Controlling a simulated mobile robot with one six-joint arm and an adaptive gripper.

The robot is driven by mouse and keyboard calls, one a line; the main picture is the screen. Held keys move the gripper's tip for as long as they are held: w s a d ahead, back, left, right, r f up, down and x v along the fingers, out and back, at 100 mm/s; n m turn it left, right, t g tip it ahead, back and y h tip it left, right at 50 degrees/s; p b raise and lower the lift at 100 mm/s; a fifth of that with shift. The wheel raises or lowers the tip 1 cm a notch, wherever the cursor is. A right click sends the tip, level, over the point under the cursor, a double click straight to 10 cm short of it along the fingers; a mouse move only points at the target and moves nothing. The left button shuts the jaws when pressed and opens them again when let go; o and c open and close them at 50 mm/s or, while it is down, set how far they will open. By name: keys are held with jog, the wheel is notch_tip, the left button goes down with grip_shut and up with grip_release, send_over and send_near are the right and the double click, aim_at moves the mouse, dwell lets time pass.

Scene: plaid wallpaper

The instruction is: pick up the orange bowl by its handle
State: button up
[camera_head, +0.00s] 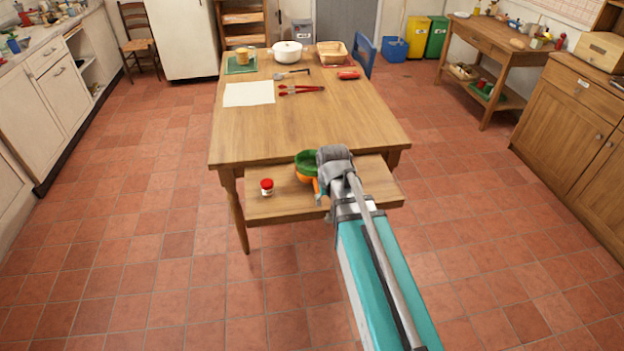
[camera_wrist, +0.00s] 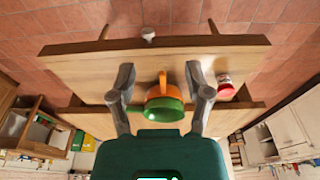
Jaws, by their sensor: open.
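An orange bowl (camera_head: 303,179) sits on the low pull-out shelf (camera_head: 285,210) at the table's near side. A green bowl (camera_head: 308,161) sits on top of it, seemingly nested. Its orange handle (camera_head: 316,186) points toward the near side. In the wrist view the orange bowl (camera_wrist: 163,95) and green bowl (camera_wrist: 163,112) show between the fingers, with the handle (camera_wrist: 162,78) pointing up in the picture. My gripper (camera_wrist: 158,75) is open, one finger on each side of the handle, with gaps on both sides. In the head view my wrist hides the bowls' right side.
A red-lidded jar (camera_head: 267,187) stands on the shelf left of the bowls. The tabletop (camera_head: 300,130) above is clear near its front edge. Red tongs (camera_head: 300,90), paper (camera_head: 248,94) and a white pot (camera_head: 287,51) lie farther back.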

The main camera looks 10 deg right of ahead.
aim_at(317, 187)
jog(key=w+f+t+b, duration=0.1)
jog(key=w+t+b, duration=0.1)
jog(key=w, duration=1.2)
jog(key=shift+w+a+f+t, duration=0.15)
jog(key=shift+w+t, duration=0.1)
jog(key=shift+t, duration=0.15)
jog(key=shift+f, duration=0.1)
jog(key=b+x, duration=0.8)
jog(key=shift+w+f, duration=0.1)
jog(key=shift+f, duration=0.1)
jog(key=b+x, duration=0.3)
jog(key=shift+d+f, duration=0.3)
jog(key=shift+f, duration=0.1)
jog(key=shift+w+f+b, duration=0.25)
jog(key=shift+f+b, duration=0.45)
jog(key=shift+b, duration=0.2)
